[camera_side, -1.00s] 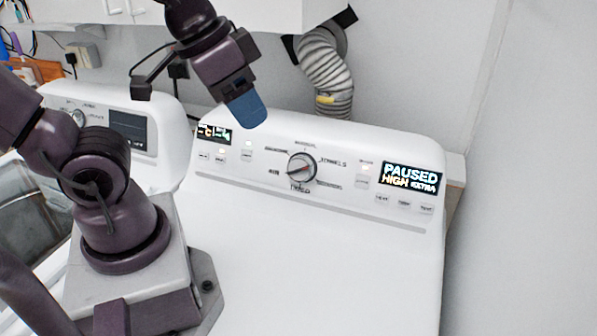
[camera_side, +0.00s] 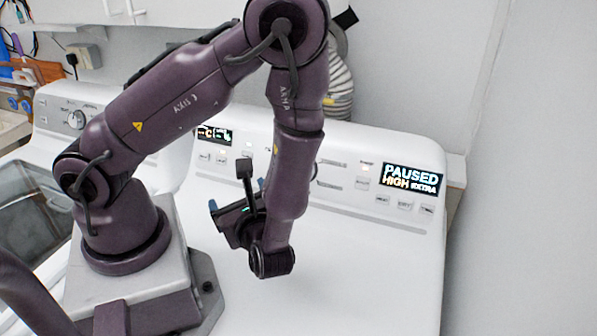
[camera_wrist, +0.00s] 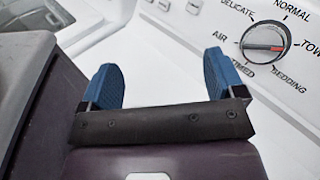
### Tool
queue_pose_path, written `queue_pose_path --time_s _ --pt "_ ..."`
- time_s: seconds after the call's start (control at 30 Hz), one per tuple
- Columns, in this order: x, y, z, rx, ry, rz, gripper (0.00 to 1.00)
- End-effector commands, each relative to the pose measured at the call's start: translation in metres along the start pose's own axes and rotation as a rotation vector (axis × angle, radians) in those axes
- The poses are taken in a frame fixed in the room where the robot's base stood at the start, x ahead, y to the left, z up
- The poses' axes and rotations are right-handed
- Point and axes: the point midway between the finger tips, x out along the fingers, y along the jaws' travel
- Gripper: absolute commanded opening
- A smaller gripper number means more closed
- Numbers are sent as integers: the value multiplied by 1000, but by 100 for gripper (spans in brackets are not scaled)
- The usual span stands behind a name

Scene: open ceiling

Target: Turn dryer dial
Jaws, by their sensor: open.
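The dryer (camera_side: 350,270) is white, with a raised control panel at its back. Its round dial (camera_wrist: 262,40) is at the upper right of the wrist view, grey with a red mark, ringed by labels such as NORMAL, AIR and BEDDING. In the side view my arm hides nearly all of the dial. My gripper (camera_wrist: 160,72) has blue fingers spread apart with nothing between them. In the side view my gripper (camera_side: 238,195) is above the dryer top, in front of the panel and left of the dial. It is not touching the dial.
A lit display (camera_side: 412,180) on the right of the panel reads PAUSED, HIGH, EXTRA. A smaller display (camera_side: 214,135) and buttons are on the left. A second white machine (camera_side: 75,115) stands at left. A ribbed duct (camera_side: 340,90) rises behind.

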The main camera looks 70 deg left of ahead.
Motion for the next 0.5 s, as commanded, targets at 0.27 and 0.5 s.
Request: queue_pose_path --time_s 0.27,0.5 --pt "-7 -33 -45 88 -42 -527 88" --pt "-22 -59 -45 -54 6 -691 88"
